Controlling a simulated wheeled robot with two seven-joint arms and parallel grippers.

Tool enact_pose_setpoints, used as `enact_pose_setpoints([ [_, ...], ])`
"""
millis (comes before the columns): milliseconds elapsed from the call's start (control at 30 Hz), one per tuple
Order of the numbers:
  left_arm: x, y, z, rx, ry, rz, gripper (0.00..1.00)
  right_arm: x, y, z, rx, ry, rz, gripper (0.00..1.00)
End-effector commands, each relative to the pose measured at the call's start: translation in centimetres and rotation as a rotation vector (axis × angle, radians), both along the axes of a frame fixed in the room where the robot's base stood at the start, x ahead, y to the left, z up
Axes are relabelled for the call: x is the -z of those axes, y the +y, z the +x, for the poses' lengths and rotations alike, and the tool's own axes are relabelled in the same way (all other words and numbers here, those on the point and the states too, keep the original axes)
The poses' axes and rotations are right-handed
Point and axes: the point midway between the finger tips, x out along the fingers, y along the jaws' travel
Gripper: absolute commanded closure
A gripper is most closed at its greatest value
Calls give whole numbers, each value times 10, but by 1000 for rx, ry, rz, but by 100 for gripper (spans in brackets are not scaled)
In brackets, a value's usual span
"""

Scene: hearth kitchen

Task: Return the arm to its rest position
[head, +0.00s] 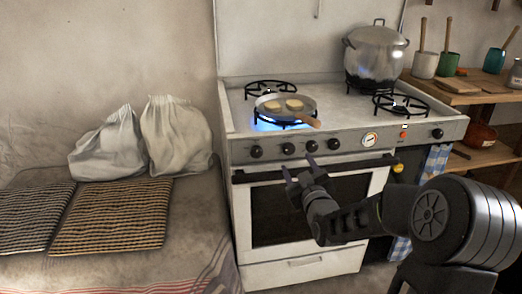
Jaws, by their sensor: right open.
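My right gripper (297,170) is open and empty. It hangs in front of the stove (305,258), just before the oven door's upper part and below the front knobs. My right arm (385,212) reaches in from the lower right. A pan (276,113) with two light round pieces of food (293,104) sits on the front left burner, and its wooden handle (306,121) points toward the front right. A blue flame (264,125) shows under the pan. My left gripper is out of the picture.
A large lidded metal pot (375,55) stands on the back right burner. The front right burner (400,104) is bare. A wooden shelf (468,96) with cups stands at right. At left, a bench (185,225) holds two white sacks (176,137) and woven mats (112,217).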

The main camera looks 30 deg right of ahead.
Motion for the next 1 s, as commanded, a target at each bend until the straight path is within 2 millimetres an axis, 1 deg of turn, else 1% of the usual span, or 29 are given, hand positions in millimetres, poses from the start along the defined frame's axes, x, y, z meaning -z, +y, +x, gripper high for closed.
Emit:
enact_pose_setpoints([
  [233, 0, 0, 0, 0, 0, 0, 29, 1, 0, 0, -1, -3, 18, 43],
  [300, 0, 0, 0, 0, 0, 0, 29, 7, 0, 0, 1, 7, 69, 43],
  [367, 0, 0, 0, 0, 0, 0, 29, 24, 2, -3, 7, 39, 158, 43],
  [467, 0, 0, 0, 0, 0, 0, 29, 68, 15, -7, 14, 118, 306, 43],
  [500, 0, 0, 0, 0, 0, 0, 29, 90, 26, -8, 13, 161, 368, 43],
  [567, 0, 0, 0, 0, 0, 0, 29, 126, 46, -12, 8, 230, 463, 43],
  [600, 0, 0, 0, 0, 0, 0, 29, 152, 62, -16, 6, 284, 528, 43],
  [667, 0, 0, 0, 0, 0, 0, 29, 191, 91, -25, 0, 372, 622, 43],
  [700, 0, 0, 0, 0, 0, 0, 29, 217, 111, -33, -2, 433, 682, 43],
  [767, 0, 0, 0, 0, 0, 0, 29, 253, 143, -48, -4, 530, 765, 43],
  [800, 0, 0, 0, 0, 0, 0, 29, 276, 165, -60, -4, 595, 814, 43],
  [867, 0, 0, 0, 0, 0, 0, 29, 307, 198, -82, -5, 696, 881, 43],
  [900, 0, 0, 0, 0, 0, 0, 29, 327, 220, -98, -2, 764, 920, 43],
  [967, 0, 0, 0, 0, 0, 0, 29, 352, 251, -124, -1, 865, 968, 43],
  [1000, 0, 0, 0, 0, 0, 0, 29, 366, 270, -142, 0, 929, 993, 43],
])
